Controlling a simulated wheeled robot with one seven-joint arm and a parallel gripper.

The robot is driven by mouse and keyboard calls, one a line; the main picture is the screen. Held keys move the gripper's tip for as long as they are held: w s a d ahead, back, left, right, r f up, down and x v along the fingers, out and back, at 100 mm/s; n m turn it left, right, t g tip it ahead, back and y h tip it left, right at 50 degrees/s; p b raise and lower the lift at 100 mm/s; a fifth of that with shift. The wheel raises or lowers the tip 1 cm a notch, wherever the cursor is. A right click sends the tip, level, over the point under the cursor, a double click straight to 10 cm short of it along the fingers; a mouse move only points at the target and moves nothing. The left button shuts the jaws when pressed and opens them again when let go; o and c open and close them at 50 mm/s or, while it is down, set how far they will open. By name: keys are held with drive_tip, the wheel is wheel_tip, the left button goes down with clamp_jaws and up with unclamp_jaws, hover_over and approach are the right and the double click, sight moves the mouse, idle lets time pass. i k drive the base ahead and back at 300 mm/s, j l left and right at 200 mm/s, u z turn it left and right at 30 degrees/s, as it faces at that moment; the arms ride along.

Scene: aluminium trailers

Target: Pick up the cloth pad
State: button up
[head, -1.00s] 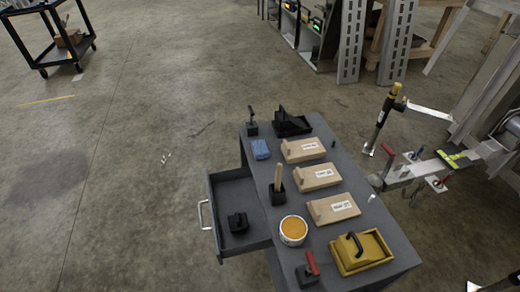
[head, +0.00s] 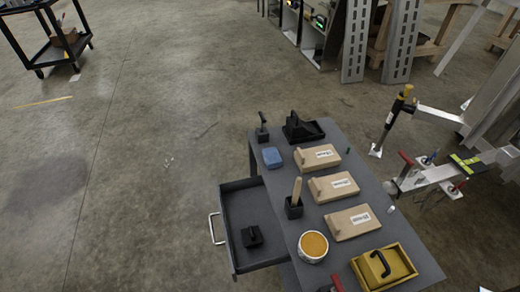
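The cloth pad looks to be the small blue block-shaped pad (head: 272,157) near the far left corner of the grey cart top (head: 297,236).
An open drawer (head: 222,224) juts left from the cart, with a black object (head: 251,236) inside. A black holder with a wooden handle (head: 294,205), a tub of orange stuff (head: 313,245) and a yellow box (head: 385,268) share the top.

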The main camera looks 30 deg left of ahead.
sight(272, 158)
drive_tip(key=i+j, duration=0.15)
drive_tip(key=j, duration=0.4)
drive_tip(key=i+j, duration=0.1)
drive_tip(key=j, duration=0.45)
drive_tip(key=i+j+u, duration=0.1)
drive_tip(key=j, duration=0.45)
drive_tip(key=i+j, duration=0.2)
drive_tip(key=j, duration=0.35)
drive_tip(key=i+j, duration=0.15)
drive_tip(key=j, duration=0.35)
drive_tip(key=i+j+u, duration=0.1)
drive_tip(key=j, duration=0.45)
drive_tip(key=i+j, duration=0.25)
drive_tip(key=j, duration=0.3)
drive_tip(key=i+j+u, duration=0.1)
drive_tip(key=j, duration=0.4)
drive_tip(key=i, duration=0.05)
